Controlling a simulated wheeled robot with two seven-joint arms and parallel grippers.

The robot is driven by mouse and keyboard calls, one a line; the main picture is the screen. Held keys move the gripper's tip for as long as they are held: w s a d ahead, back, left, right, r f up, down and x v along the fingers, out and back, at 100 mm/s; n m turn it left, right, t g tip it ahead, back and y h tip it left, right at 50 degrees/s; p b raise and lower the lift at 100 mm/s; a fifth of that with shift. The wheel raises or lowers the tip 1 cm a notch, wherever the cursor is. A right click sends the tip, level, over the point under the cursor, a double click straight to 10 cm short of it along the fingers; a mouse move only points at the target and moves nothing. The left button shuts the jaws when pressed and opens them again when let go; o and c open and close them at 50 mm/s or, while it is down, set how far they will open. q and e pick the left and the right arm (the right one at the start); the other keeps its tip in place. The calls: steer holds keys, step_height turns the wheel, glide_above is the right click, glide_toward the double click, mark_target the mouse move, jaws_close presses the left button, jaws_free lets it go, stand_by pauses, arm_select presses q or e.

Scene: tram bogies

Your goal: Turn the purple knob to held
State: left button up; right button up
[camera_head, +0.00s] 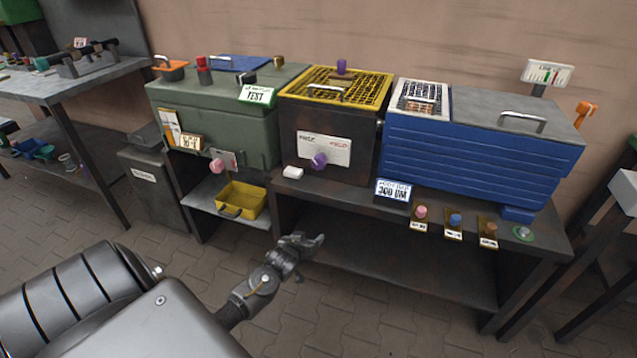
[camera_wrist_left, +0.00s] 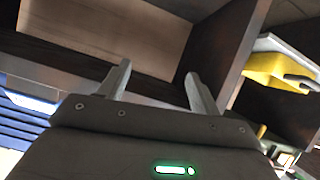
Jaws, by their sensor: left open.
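The purple knob (camera_head: 319,160) sits on a white plate (camera_head: 338,150) on the front of the dark box with the yellow grille top. The plate carries small print on its left and what looks like HELD in red on its right. The knob's exact pointing is too small to tell. My left gripper (camera_head: 312,241) is below and in front of the knob, apart from it, before the bench's open lower bay. In the left wrist view my left gripper (camera_wrist_left: 158,72) is open and empty, and the knob is not seen there. My right gripper is not in view.
A second purple knob (camera_head: 341,67) stands by the yellow grille (camera_head: 320,88). A pink knob (camera_head: 217,166) and a yellow bin (camera_head: 241,199) are at the left. A blue ribbed box (camera_head: 470,150) is at the right. Several small knobs line the bench's front edge (camera_head: 350,205).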

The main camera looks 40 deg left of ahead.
arm_select(q)
steer(key=w+a+r+n+t+y+b, duration=0.1)
steer(key=w+a+r+n+t+b, duration=0.2)
steer(key=r, duration=0.8)
steer(key=t+b, duration=0.2)
glide_toward(317, 164)
steer(key=shift+y, duration=0.4)
steer(key=b+x, duration=0.1)
steer(key=x, duration=0.9)
steer(key=shift+w+d+f+b, duration=0.1)
steer(key=shift+w+d+b, duration=0.05)
steer(key=shift+b, duration=0.2)
steer(key=shift+w, duration=0.55)
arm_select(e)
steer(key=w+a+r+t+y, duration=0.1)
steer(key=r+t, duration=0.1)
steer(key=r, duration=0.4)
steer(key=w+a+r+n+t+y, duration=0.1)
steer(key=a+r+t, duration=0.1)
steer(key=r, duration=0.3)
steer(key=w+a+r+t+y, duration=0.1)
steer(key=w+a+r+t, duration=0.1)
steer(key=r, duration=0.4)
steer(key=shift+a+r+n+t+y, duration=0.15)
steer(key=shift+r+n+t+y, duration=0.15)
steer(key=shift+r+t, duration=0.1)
